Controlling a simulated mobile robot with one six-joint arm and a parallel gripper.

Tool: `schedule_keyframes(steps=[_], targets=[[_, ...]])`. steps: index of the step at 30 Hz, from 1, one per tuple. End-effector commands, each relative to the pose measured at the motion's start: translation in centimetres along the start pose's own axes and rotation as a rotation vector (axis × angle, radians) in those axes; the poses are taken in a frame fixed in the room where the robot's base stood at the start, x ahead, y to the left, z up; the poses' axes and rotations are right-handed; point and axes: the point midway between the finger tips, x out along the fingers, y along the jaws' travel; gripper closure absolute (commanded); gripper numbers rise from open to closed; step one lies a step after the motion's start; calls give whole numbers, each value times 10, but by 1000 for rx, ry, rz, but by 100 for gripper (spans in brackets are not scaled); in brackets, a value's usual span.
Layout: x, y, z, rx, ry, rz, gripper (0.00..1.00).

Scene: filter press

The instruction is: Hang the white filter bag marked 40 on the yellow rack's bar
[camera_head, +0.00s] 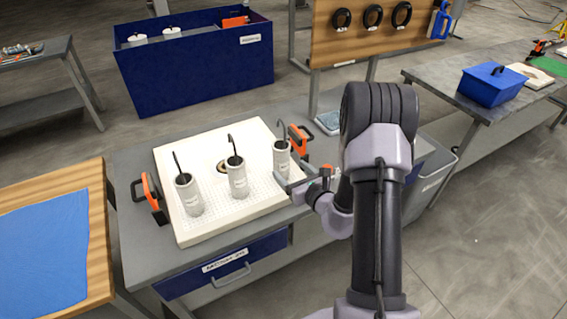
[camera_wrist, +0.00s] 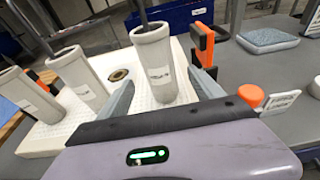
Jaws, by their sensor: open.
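Three white cylindrical filter bags with dark hooks stand upright on a white perforated board (camera_head: 250,207): a left one (camera_head: 190,196), a middle one (camera_head: 238,178) and a right one (camera_head: 281,158). Their labels are too small to read, so I cannot tell which is marked 40. My gripper (camera_head: 288,170) is open at the right bag. In the wrist view the right bag (camera_wrist: 156,68) stands between the fingers of my gripper (camera_wrist: 165,75), with a gap visible on each side. I cannot make out the yellow rack's bar in either view.
Orange-and-black clamps stand at the board's left (camera_head: 151,197) and right (camera_head: 299,139) edges. A blue bin (camera_head: 195,68) with white cylinders stands behind. A wooden panel (camera_head: 340,40) with black rings is at the back. A blue box (camera_head: 491,86) sits on the right table.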

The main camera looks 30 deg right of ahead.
Motion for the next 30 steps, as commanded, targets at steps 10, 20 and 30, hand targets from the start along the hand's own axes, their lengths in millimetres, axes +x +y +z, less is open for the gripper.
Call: schedule_keyframes(steps=[10, 20, 30], targets=[[55, 1, 0, -2, -1, 3, 24], [72, 1, 0, -1, 0, 2, 24], [72, 1, 0, -1, 0, 2, 57]])
